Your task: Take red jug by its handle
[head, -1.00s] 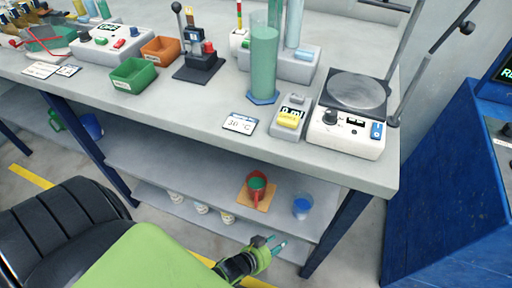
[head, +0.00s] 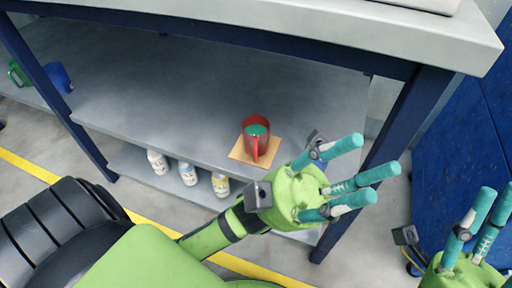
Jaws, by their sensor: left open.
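The red jug (head: 262,122) stands upright on a tan square mat (head: 240,152) on the shelf under the bench. Green contents show inside it, and its red handle (head: 255,149) faces the front. My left gripper (head: 366,168) is open and empty, to the right of the jug and in front of the shelf, with its teal fingers pointing right. It is apart from the jug. My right gripper (head: 492,215) is partly in view at the bottom right corner, cut by the picture's edge; its opening is unclear.
White bottles (head: 188,173) stand on the lower shelf. A blue bench leg (head: 407,120) rises behind my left gripper. A green jug (head: 18,73) and a blue container (head: 58,77) are at the far left. The shelf (head: 165,95) left of the jug is clear.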

